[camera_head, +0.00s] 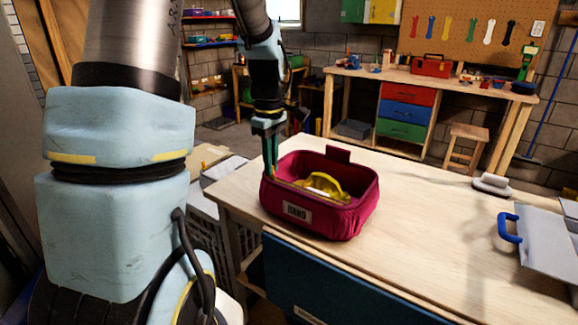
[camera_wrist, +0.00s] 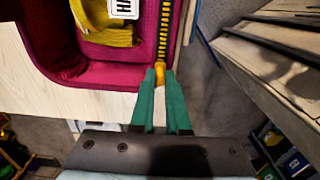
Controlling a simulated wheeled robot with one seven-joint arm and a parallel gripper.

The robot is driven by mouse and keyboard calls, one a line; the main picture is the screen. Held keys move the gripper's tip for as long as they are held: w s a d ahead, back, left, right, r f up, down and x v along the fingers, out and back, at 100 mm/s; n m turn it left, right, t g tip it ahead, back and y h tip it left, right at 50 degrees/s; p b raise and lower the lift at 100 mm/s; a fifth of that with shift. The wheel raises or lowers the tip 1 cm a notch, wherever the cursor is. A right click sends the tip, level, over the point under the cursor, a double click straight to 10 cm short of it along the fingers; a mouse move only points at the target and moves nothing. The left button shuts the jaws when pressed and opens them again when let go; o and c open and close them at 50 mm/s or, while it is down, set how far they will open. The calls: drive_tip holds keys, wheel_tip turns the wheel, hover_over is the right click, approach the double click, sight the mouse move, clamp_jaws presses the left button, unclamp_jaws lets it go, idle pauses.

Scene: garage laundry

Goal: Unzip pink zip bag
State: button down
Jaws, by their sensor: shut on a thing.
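The pink zip bag (camera_head: 318,220) stands upright near the left edge of the wooden table, with a label on its front. Its top is open and a yellow item (camera_head: 322,186) shows inside; the item also shows in the wrist view (camera_wrist: 105,32). My gripper (camera_head: 269,170) reaches down at the bag's left rim. In the wrist view, my gripper's green fingertips (camera_wrist: 160,75) are closed on the orange zip pull (camera_wrist: 159,72). The dark zip (camera_wrist: 164,30) with yellow teeth runs up from the pull along the pink rim (camera_wrist: 145,55).
The wooden table (camera_head: 430,235) is clear to the right of the bag. A grey object with a blue handle (camera_head: 509,227) and a small light-coloured item (camera_head: 492,184) lie farther right. A workbench (camera_head: 440,85) with coloured drawers and a stool (camera_head: 465,143) stand behind.

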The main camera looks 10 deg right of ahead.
drive_tip(key=shift+w+a, duration=0.35)
drive_tip(key=shift+a, duration=0.05)
drive_tip(key=c, duration=0.9)
unclamp_jaws()
wheel_tip(320, 180, up, 11)
drive_tip(key=shift+f+b, duration=0.1)
drive_tip(key=shift+b, duration=0.75)
